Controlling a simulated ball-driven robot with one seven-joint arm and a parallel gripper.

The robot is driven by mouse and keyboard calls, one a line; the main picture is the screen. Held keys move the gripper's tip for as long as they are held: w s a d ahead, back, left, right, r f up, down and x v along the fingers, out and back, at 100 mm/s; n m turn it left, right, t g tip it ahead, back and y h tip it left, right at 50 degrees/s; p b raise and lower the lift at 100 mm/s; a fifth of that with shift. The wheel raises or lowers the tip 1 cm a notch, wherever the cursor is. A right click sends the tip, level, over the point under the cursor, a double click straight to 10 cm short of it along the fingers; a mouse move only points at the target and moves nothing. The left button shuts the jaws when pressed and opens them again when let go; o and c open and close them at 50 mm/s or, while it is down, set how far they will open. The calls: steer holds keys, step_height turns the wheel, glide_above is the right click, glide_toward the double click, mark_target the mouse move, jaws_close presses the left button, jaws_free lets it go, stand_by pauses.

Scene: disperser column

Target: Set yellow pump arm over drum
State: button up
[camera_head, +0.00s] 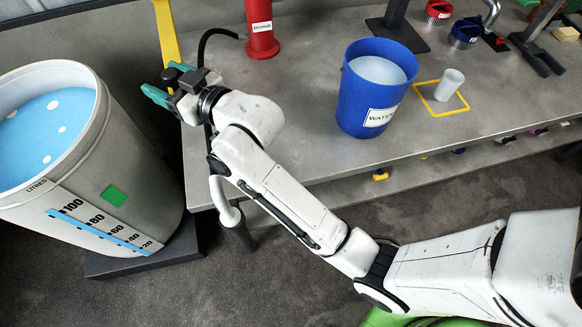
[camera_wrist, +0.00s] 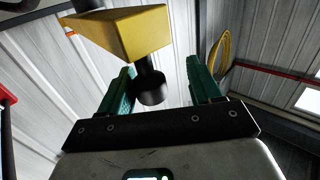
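The yellow pump arm (camera_head: 166,32) shows at the top left of the head view, beside the bench edge and right of the drum's opening. In the wrist view the yellow arm (camera_wrist: 122,30) crosses above, with a black knob (camera_wrist: 151,86) hanging from it. The drum (camera_head: 125,165) is large and pale, with blue liquid with white spots and a LITRES scale. My gripper (camera_head: 161,80) is at the knob, right of the drum's rim. Its teal fingers (camera_wrist: 160,78) stand apart with the knob between them, nearer the left finger; a gap shows on the right.
The grey bench (camera_head: 290,120) carries a red cylinder (camera_head: 262,30), a blue WATER bucket (camera_head: 365,100) and a white cup (camera_head: 449,85) in a yellow outline. A black hose (camera_head: 205,45) curves beside my gripper. The drum stands on a dark base (camera_head: 150,258); open floor lies in front.

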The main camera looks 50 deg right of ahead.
steer(key=s+d+b, duration=0.1)
steer(key=s+d, duration=0.1)
steer(key=s, duration=0.8)
steer(key=s+d+f+g+h+p, duration=0.1)
steer(key=s+d+f+g+p, duration=0.1)
steer(key=s+f+g, duration=0.3)
steer(key=s+d+f+m+g+h+p, duration=0.1)
steer(key=s+f+g+p, duration=0.3)
steer(key=s+f, duration=0.6)
steer(key=shift+s+d+f+m+g, duration=0.2)
steer(key=shift+s+d+m+g, duration=0.3)
steer(key=shift+g, duration=0.8)
steer(key=shift+w+d, duration=0.1)
steer(key=shift+c, duration=0.3)
